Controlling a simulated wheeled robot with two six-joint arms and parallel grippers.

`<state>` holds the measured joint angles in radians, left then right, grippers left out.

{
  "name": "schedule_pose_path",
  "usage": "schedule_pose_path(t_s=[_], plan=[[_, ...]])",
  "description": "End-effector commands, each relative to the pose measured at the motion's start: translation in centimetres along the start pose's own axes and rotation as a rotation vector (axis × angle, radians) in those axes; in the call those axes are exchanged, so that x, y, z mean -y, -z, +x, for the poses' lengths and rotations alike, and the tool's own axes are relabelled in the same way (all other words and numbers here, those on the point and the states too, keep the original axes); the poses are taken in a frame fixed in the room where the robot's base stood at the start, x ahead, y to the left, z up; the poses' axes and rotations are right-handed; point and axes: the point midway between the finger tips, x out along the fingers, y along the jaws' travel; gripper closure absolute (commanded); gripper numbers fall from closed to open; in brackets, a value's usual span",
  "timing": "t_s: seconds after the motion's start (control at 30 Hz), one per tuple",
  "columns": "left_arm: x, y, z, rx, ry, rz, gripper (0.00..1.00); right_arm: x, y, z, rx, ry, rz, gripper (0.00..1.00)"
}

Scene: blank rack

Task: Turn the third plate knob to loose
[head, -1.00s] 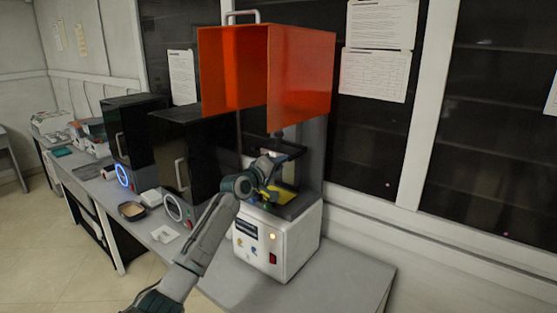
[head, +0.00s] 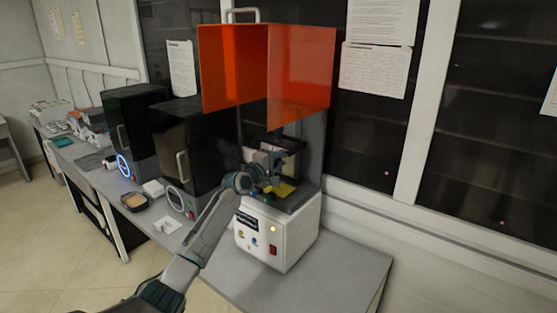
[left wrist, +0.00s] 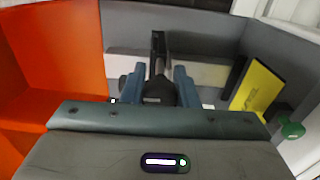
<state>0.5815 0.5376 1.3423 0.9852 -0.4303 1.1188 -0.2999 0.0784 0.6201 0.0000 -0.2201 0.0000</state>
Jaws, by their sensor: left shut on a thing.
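The third machine (head: 275,235) has a white base with its orange cover (head: 300,65) raised above it. My left gripper (head: 268,182) reaches inside the machine, under the cover. In the left wrist view my left gripper (left wrist: 160,88) has its two blue fingers shut on a dark knob (left wrist: 159,92), with a dark upright bar behind it. The knob's turned position cannot be read. A yellow plate (head: 283,190) lies just beyond the gripper in the head view; a yellow piece also shows at right in the left wrist view (left wrist: 257,88). My right gripper is not in view.
Two black machines (head: 190,150) (head: 133,135) with closed covers stand to the left on the grey bench (head: 330,262). A small dark tray (head: 134,202) and a white sheet (head: 167,225) lie in front of them. The bench is clear at the right.

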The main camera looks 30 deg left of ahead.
Motion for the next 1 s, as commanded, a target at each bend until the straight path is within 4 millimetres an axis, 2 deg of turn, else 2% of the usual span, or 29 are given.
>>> schedule_pose_path(t_s=[0.23, 0.27, 0.37, 0.73, 0.87, 1.0], plan=[[-0.1, 0.0, 0.0, 0.0, -0.001, -0.001, 0.96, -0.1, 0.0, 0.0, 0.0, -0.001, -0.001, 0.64], [-0.1, 0.0, 0.0, 0.0, -0.001, -0.001, 0.71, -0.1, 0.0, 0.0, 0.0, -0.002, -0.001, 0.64], [-0.1, 0.0, 0.0, 0.0, -0.001, -0.001, 0.52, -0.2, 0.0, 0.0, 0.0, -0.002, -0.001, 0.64], [0.1, 0.1, -0.5, -0.001, 0.0, 0.002, 0.52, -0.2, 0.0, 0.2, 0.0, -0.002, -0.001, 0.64], [0.2, 0.1, -2.0, 0.0, 0.001, 0.006, 0.52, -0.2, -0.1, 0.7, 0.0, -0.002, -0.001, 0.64], [0.4, 0.1, -4.7, 0.0, 0.001, 0.008, 0.52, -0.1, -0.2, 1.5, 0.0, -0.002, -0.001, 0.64]])
